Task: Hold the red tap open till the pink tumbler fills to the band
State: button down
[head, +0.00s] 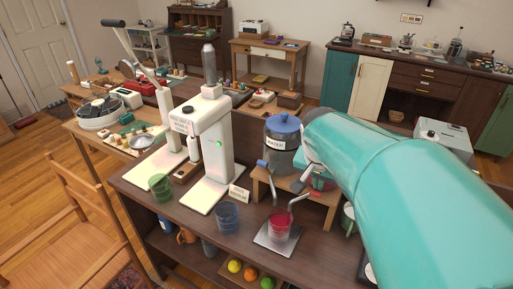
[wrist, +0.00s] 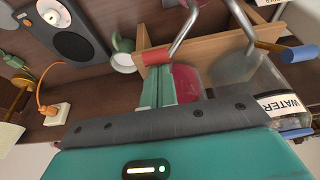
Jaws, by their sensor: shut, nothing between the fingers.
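The pink tumbler (head: 278,228) stands upright on a grey plate (head: 276,240) at the bench's front edge, with a curved metal spout above it. It looks pinkish red; its band and level are too small to tell. The red tap (wrist: 154,55) has a red handle and shows in the wrist view just beyond my fingertips. My gripper (wrist: 157,72) is shut and empty, close against that handle; I cannot tell whether they touch. In the head view my gripper (head: 318,180) is by the wooden stand, partly hidden by my teal arm.
A blue-lidded water jar (head: 283,147) stands on the wooden stand (head: 262,184), with a blue tap handle (wrist: 300,53) nearby. A blue tumbler (head: 228,217) and a green tumbler (head: 160,187) stand to the left. A white machine (head: 212,140) is behind them. A dark speaker (wrist: 66,32) shows in the wrist view.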

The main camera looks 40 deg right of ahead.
dwell(0.4)
jog(key=r, duration=0.3)
jog(key=d+r, duration=0.1)
jog(key=r, duration=0.1)
jog(key=shift+w, duration=0.25)
dwell(0.4)
jog(key=w+a+f+n+t+y, duration=0.1)
jog(key=a+n, duration=0.5)
jog(key=a, duration=0.9)
jog(key=w+a+f+n+t+y, duration=0.1)
jog(key=a+n, duration=0.6)
jog(key=a, duration=0.8)
jog(key=shift+f+t+y, duration=0.2)
jog(key=shift+t+y, duration=0.6)
jog(key=shift+t, duration=0.2)
